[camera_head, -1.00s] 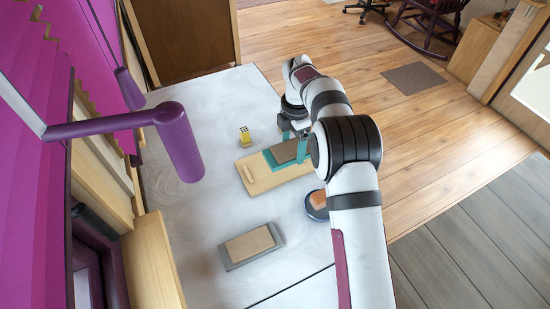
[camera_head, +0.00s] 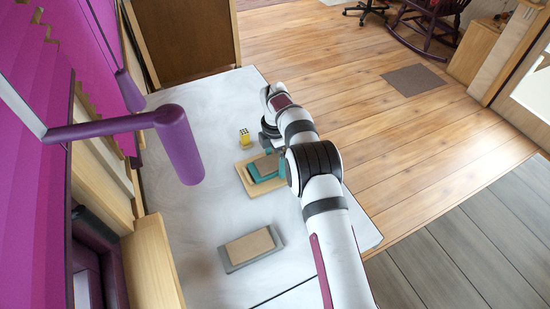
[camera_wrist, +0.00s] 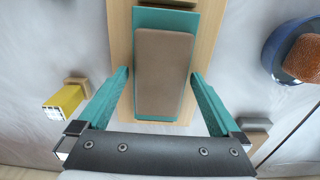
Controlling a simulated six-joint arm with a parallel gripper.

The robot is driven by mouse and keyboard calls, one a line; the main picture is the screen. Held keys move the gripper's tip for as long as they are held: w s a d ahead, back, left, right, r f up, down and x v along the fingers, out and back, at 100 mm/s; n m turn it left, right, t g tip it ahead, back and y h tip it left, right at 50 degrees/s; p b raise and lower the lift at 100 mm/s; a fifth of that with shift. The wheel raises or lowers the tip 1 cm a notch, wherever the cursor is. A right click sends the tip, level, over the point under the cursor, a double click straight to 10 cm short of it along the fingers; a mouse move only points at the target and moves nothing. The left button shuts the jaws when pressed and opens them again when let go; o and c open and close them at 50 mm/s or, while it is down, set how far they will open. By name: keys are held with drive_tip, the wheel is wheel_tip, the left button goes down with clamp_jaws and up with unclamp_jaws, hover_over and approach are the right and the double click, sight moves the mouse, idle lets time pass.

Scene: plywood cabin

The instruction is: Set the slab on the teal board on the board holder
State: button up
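A brown slab (camera_wrist: 163,75) lies flat on a teal board (camera_wrist: 165,18), which rests on a light wooden board (camera_wrist: 122,45) with a raised bar (camera_wrist: 168,3) at one end. My gripper (camera_wrist: 160,85) is open in the wrist view, with one teal finger on each side of the slab. Gaps show between the fingers and the slab, so nothing is held. In the head view the wooden board (camera_head: 246,182) is partly hidden by my arm. A grey tray (camera_head: 232,265) with a tan block on it stands nearer; I cannot tell which piece is the board holder.
A small yellow block (camera_head: 244,138) stands just beyond the wooden board. A round blue dish (camera_wrist: 272,60) with an orange-brown piece sits to the right in the wrist view. A purple lamp-like cylinder (camera_head: 180,145) hangs over the left. The white table (camera_head: 195,130) has free room around these.

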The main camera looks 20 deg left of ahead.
sight(275, 161)
wheel_tip(275, 161, up, 12)
drive_tip(key=s+d+r+m, duration=0.8)
drive_tip(key=d+r+m, duration=0.4)
drive_tip(key=d, duration=0.2)
drive_tip(key=s+d+f+m, duration=0.1)
drive_tip(key=s+d+m, duration=0.2)
drive_tip(key=s+m, duration=0.4)
drive_tip(key=s+d+f+m+y, duration=0.1)
drive_tip(key=s+d+m, duration=0.3)
drive_tip(key=s, duration=0.7)
drive_tip(key=s+d+f+m, duration=0.2)
drive_tip(key=s+d+m, duration=0.1)
drive_tip(key=s+m, duration=0.6)
drive_tip(key=shift+s+d+m+y, duration=0.15)
drive_tip(key=shift+d+m+y, duration=0.15)
drive_tip(key=shift+d+y, duration=0.1)
